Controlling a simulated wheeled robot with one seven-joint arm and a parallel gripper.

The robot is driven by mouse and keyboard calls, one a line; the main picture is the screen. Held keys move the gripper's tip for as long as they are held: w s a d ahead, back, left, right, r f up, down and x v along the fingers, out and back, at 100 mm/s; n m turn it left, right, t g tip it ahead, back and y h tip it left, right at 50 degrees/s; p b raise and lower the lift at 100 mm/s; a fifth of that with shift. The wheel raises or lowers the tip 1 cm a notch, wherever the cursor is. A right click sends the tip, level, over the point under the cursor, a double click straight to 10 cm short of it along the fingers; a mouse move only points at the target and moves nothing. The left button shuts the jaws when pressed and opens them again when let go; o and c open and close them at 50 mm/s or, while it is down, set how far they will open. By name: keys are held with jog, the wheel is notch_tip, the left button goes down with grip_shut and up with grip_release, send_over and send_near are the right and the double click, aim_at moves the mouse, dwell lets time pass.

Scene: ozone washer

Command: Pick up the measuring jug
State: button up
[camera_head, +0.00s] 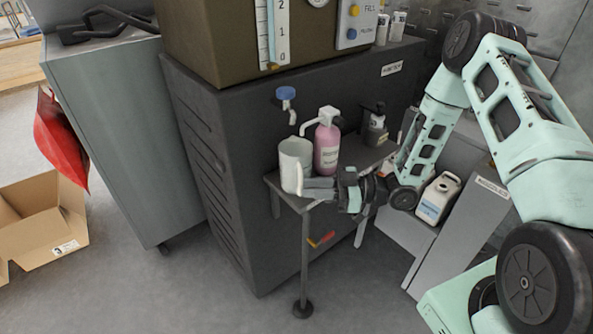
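The measuring jug (291,158) is a pale whitish cylinder standing upright at the left end of a small grey side table. A white handle on it faces the front right. My gripper (306,188) reaches in from the right, low over the table's front edge. Its grey fingers point left, and their tips are at or right beside the handle. At this size I cannot tell whether the fingers close on the handle or whether a gap is left.
A pink pump bottle (327,147) stands close behind and right of the jug, with a dark bottle (376,130) farther right. A blue-handled tap (287,95) sticks out above the jug from the dark cabinet (235,135). A white canister (438,198) stands at right.

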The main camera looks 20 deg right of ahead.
aim_at(293, 187)
jog(key=shift+p+x, duration=0.45)
jog(key=shift+x, duration=2.15)
jog(key=shift+s, duration=0.15)
grip_shut()
jog(key=shift+r, duration=0.25)
